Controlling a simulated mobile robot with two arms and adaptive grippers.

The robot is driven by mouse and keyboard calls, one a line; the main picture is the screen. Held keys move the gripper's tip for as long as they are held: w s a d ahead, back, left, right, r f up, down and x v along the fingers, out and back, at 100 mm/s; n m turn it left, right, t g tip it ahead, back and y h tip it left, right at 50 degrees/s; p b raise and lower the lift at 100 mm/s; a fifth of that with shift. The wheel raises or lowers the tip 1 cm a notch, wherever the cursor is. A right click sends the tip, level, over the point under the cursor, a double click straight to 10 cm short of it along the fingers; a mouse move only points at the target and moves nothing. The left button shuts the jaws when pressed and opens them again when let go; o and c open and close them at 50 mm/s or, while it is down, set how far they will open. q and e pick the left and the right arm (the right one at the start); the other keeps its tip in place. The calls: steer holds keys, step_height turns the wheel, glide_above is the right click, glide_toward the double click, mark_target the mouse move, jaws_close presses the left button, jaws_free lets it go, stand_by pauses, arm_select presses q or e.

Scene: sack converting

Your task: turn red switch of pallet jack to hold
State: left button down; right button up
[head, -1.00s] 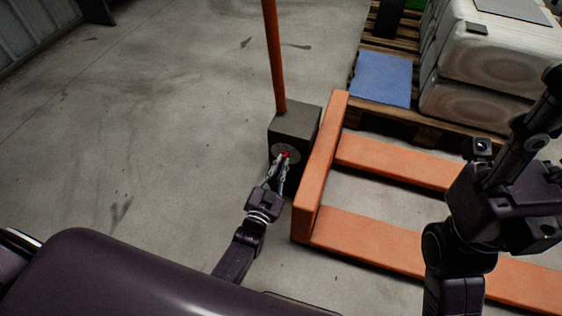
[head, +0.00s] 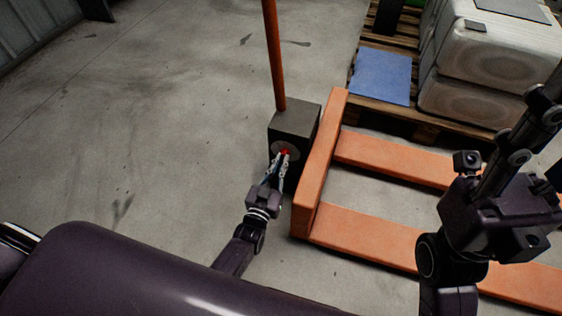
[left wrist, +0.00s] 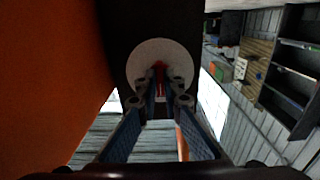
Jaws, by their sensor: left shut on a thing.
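The pallet jack has a dark box (head: 297,119) at the foot of its orange handle (head: 273,55), and orange forks (head: 362,231) to the right. The red switch (head: 285,152) sits on a round grey plate on the box's near face. My left gripper (head: 281,158) is at the switch, its fingers shut on it. In the left wrist view the fingertips (left wrist: 160,82) close around the red switch (left wrist: 159,68) in front of the pale round plate (left wrist: 147,60). The fingers partly hide the switch. Any hold marking cannot be made out. My right arm is at the right; its fingertips are not clearly visible.
A wooden pallet (head: 427,119) with a blue sheet (head: 381,77) and stacked pale sacks (head: 487,50) stands behind the forks. The orange frame rises close to the right of my left gripper. The concrete floor (head: 150,130) at the left is clear.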

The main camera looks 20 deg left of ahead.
arm_select(q)
steer(key=c, duration=2.1)
jaws_free()
steer(key=shift+r, duration=4.95)
